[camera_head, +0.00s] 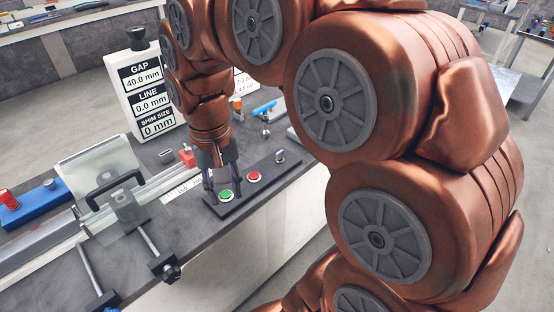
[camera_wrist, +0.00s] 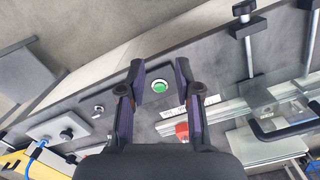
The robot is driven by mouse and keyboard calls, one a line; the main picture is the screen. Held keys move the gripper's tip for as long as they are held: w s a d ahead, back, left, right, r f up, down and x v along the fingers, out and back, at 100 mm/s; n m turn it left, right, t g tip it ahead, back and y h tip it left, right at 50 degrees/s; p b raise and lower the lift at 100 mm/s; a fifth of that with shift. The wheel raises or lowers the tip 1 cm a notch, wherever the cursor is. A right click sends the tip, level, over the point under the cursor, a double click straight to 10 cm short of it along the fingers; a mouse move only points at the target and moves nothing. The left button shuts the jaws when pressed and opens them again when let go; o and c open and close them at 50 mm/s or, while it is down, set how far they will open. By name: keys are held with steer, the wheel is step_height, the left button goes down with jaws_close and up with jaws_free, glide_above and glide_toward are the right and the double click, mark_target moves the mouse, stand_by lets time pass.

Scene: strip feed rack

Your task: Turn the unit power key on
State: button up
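The control panel (camera_head: 265,171) is a dark strip along the front of the bench. It carries a green button (camera_head: 225,195), a red button (camera_head: 253,176) and, at its far right end, a small silver key switch (camera_head: 280,157), which I take for the unit power key. My gripper (camera_head: 222,184) points down over the green-button end, apart from the key. In the wrist view my gripper (camera_wrist: 159,72) is open and empty, with the green button (camera_wrist: 159,86) between its fingers. The silver key (camera_wrist: 98,110) shows left of them. The red button is hidden there, apparently behind the left finger.
A white display (camera_head: 146,90) reads GAP 40.0 mm, LINE 0.0 mm, SHIM SIZE 0 mm. A red block (camera_head: 187,156) sits on the rail behind the panel. A black handle (camera_head: 115,182) and clamp rods stand to the left. A blue-handled part (camera_head: 265,107) lies behind the key.

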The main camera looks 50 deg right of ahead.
steer(key=w+d+f+m+b, duration=0.2)
steer(key=w+d+m+b, duration=0.2)
steer(key=w+d, duration=0.35)
steer(key=m+t+b, duration=0.1)
steer(key=m+b, duration=0.6)
steer(key=m, duration=0.2)
glide_toward(280, 156)
steer(key=shift+w+a+f, duration=0.1)
steer(key=shift+w+a, duration=0.15)
steer(key=shift+a, duration=0.1)
steer(key=shift+d+f, duration=0.1)
steer(key=shift+d, duration=0.4)
steer(key=shift+s+a+f, duration=0.1)
steer(key=shift+f, duration=3.7)
steer(key=shift+c, duration=0.4)
jaws_close()
